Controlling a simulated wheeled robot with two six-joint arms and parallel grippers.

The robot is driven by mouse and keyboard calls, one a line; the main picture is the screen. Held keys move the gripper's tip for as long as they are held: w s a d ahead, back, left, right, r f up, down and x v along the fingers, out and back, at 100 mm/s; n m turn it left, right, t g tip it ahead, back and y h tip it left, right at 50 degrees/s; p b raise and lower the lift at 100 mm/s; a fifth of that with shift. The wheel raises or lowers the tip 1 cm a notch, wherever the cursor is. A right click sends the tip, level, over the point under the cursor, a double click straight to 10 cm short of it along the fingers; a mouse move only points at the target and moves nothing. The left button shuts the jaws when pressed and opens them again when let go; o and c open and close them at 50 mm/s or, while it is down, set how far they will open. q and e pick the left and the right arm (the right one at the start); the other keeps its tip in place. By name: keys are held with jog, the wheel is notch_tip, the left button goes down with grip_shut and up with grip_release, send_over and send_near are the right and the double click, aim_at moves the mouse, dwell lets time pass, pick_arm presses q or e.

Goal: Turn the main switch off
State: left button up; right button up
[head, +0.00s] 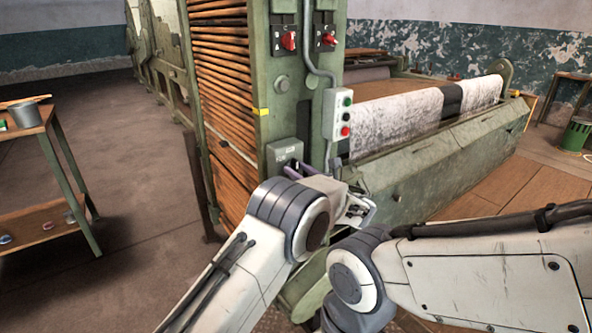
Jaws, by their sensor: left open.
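Two red rotary switches sit high on the green machine column, a left one (288,41) and a right one (327,39). A small grey box (284,151) is fixed lower on the column. No readable label shows which one is the main switch. My left gripper (302,170) is open, with its dark fingers just in front of and below the grey box, well below the red switches. Whether it touches the box cannot be told. My right arm comes in from the right, and its gripper is not in view.
A push-button box (343,115) with green, black and red buttons hangs on a grey conduit right of the column. Wooden slats (230,90) line the machine's left side. A small table (24,130) stands at far left. The floor between is clear.

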pick_arm(q)
jog(key=shift+d, duration=0.3)
grip_shut()
jog(key=shift+a+f+n+b, duration=0.1)
jog(key=shift+f+n+b, duration=0.05)
jog(key=shift+n+b, duration=0.8)
jog(key=shift+s+a+f+n+b, duration=0.1)
jog(key=shift+a+f+n+b, duration=0.05)
jog(key=shift+n+b, duration=2.9)
jog(key=shift+s+a+f+n+b, duration=0.15)
jog(key=shift+n+b, duration=2.15)
jog(key=shift+b, duration=1.5)
jog(key=shift+s+a+f+n+b, duration=0.1)
jog(key=shift+n+b, duration=2.6)
jog(key=shift+b, duration=0.7)
grip_release()
